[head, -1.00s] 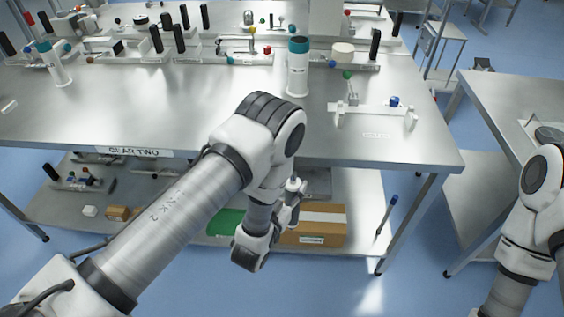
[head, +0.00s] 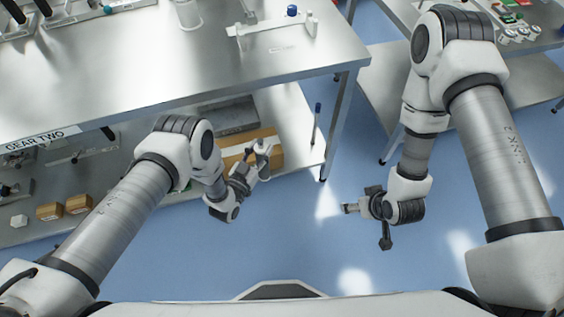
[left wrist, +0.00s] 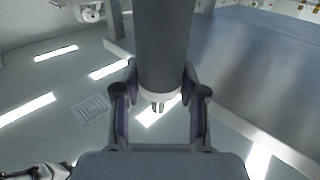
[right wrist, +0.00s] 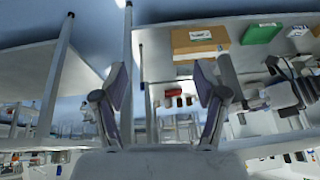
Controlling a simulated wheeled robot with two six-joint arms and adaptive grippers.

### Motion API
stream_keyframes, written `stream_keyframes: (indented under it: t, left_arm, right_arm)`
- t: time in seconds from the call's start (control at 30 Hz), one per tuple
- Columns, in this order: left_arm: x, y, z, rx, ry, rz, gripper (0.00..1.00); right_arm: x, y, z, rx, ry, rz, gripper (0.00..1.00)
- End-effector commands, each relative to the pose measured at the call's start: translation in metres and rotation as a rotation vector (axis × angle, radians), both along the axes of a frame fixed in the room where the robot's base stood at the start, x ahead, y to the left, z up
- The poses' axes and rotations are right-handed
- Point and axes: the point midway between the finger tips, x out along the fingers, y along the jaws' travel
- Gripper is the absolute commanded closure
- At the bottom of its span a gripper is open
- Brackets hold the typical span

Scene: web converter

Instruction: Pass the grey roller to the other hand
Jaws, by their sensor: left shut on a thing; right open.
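The grey roller (left wrist: 162,45) is a thick, plain cylinder. In the left wrist view it stands out between the two fingers of my left gripper (left wrist: 160,105), which is shut on it near one end. In the head view my left gripper (head: 257,166) is beside the bench's lower shelf. My right gripper (head: 362,227) is to its right, open and empty, with clear space between them. In the right wrist view the roller (right wrist: 231,76) shows just right of the open fingers (right wrist: 160,74), behind the right finger, with my left gripper (right wrist: 268,97) around it.
The steel bench top (head: 130,75) ends behind my left arm. A cardboard box (head: 268,147) lies on its lower shelf (head: 297,117). A bench leg (head: 334,128) stands behind the gap between the grippers. A second table (head: 398,80) is at right. The blue floor between the arms is clear.

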Motion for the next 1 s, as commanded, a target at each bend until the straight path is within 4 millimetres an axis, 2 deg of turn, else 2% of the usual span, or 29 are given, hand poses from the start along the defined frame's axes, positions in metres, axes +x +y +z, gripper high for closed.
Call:
stream_keyframes:
  t: [0.03,0.13,0.2,0.3,0.4,0.5,0.6,0.77,1.0]
  left_arm:
    - [0.000,0.000,0.000,-0.001,-0.002,0.000,1.00]
    - [0.000,0.000,0.001,-0.001,-0.002,0.000,1.00]
    - [0.000,0.000,0.001,-0.001,-0.002,0.001,1.00]
    - [0.000,0.000,0.001,-0.001,-0.002,0.001,1.00]
    - [0.000,0.000,0.001,-0.001,-0.002,0.001,1.00]
    - [0.000,0.000,0.001,-0.001,-0.002,0.001,1.00]
    - [0.000,0.000,0.001,-0.001,-0.002,0.001,1.00]
    - [0.000,0.000,0.001,-0.001,-0.002,0.001,1.00]
    - [0.000,0.000,0.001,-0.001,-0.002,0.001,1.00]
  right_arm:
    - [0.033,0.014,0.000,0.028,-0.111,0.067,0.28]
    - [0.094,0.053,0.004,0.099,-0.347,0.227,0.28]
    - [0.126,0.088,0.010,0.162,-0.506,0.348,0.28]
    - [0.150,0.142,0.014,0.263,-0.688,0.508,0.28]
    - [0.142,0.178,-0.004,0.322,-0.721,0.591,0.28]
    - [0.128,0.183,-0.016,0.332,-0.692,0.594,0.28]
    - [0.127,0.187,-0.021,0.334,-0.683,0.592,0.28]
    - [0.142,0.204,-0.030,0.334,-0.684,0.593,0.28]
    - [0.175,0.243,-0.052,0.333,-0.683,0.591,0.28]
